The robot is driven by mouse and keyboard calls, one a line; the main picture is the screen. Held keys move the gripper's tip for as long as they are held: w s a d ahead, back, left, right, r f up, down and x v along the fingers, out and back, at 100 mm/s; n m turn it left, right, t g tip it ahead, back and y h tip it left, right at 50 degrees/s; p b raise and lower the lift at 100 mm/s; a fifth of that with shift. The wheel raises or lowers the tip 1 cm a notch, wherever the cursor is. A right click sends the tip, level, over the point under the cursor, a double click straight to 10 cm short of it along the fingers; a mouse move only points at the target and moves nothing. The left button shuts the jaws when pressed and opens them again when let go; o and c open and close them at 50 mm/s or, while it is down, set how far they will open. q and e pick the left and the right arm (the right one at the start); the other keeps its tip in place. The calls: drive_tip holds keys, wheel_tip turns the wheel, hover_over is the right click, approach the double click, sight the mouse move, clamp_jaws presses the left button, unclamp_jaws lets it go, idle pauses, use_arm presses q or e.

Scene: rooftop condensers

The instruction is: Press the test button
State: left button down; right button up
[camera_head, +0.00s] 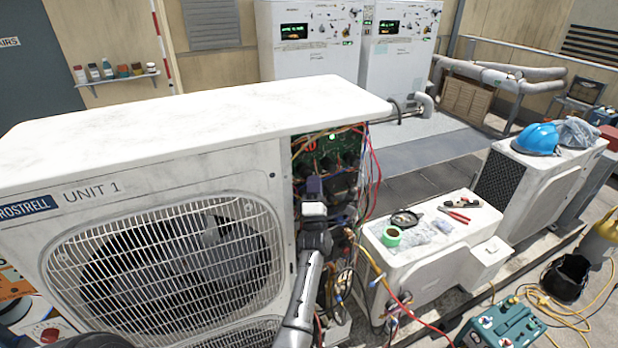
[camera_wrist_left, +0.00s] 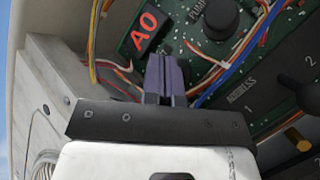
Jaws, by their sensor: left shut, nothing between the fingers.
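The open side of the white UNIT 1 condenser (camera_head: 170,120) shows a green circuit board (camera_head: 335,143) with wires. My left gripper (camera_head: 314,186) is in front of this opening, its purple fingers shut and empty. In the left wrist view the fingers (camera_wrist_left: 166,62) point at the board (camera_wrist_left: 205,70), just below and right of a red "A0" display (camera_wrist_left: 145,32). A black knob (camera_wrist_left: 221,18) is to their right. The fingertips cover part of the board. I cannot make out the test button or tell whether the fingertips touch anything. My right gripper is not in view.
Loose wires (camera_head: 373,175) hang along the opening's right edge. A low white unit (camera_head: 430,262) with green tape (camera_head: 391,236) and red pliers (camera_head: 455,214) stands to the right. Another unit with a blue helmet (camera_head: 536,139) is beyond it.

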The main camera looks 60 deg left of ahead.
use_arm(q)
drive_tip(key=shift+a, duration=0.2)
drive_tip(key=shift+a+b, duration=0.25)
drive_tip(key=shift+b, duration=0.1)
idle(0.5)
drive_tip(key=shift+d, duration=0.5)
drive_tip(key=shift+s+d+p, duration=0.15)
drive_tip(key=shift+d+p, duration=0.25)
drive_tip(key=shift+d, duration=1.05)
drive_tip(key=shift+s+d+p, duration=0.15)
drive_tip(key=shift+d+p, duration=0.25)
drive_tip(key=shift+d, duration=1.05)
